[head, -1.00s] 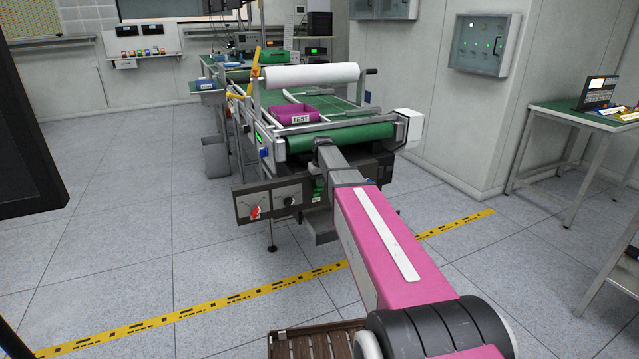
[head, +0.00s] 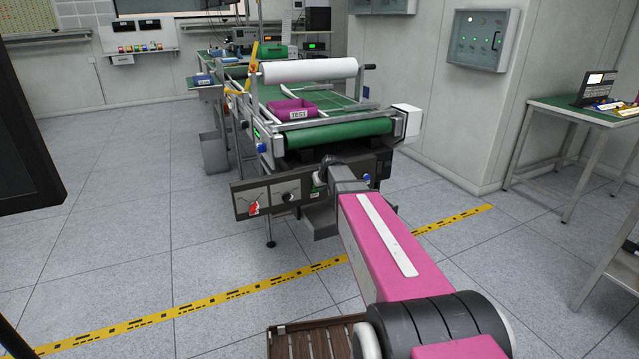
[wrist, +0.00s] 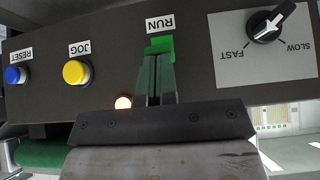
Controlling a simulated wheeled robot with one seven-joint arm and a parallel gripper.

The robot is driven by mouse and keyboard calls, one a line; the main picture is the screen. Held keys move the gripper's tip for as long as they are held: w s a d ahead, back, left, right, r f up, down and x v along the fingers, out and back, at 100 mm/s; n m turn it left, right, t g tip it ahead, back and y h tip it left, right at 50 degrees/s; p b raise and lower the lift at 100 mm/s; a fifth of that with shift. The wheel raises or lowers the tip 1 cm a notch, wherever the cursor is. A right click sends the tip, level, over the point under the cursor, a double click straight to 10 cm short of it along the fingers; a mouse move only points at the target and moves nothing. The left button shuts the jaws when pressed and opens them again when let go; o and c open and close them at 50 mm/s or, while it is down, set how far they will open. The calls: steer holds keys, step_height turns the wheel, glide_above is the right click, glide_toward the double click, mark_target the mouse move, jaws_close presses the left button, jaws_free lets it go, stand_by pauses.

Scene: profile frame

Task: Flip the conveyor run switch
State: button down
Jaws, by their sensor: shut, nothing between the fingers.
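The conveyor control panel (wrist: 105,55) fills the wrist view, with its lettering upside down. The green run switch (wrist: 160,43) sits below the RUN label (wrist: 161,25). My gripper (wrist: 157,58) is shut and empty, its fingertips at the near edge of the green switch and hiding part of it. I cannot tell whether they touch it or which way the switch is set. In the head view, the panel (head: 270,198) is on the front end of the conveyor (head: 340,133), and my wrist hides part of it.
The yellow JOG button (wrist: 75,73), blue RESET button (wrist: 14,75) and black speed knob (wrist: 268,24) flank the switch. A lit amber lamp (wrist: 123,102) is close to the fingers. A pink TEST bin (head: 292,108) stands on the conveyor.

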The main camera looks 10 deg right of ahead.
steer(key=shift+s+f+t, duration=0.2)
steer(key=shift+f+t, duration=0.4)
steer(key=shift+t, duration=0.4)
steer(key=shift+r, duration=0.2)
steer(key=shift+r, duration=0.6)
steer(key=shift+s, duration=0.15)
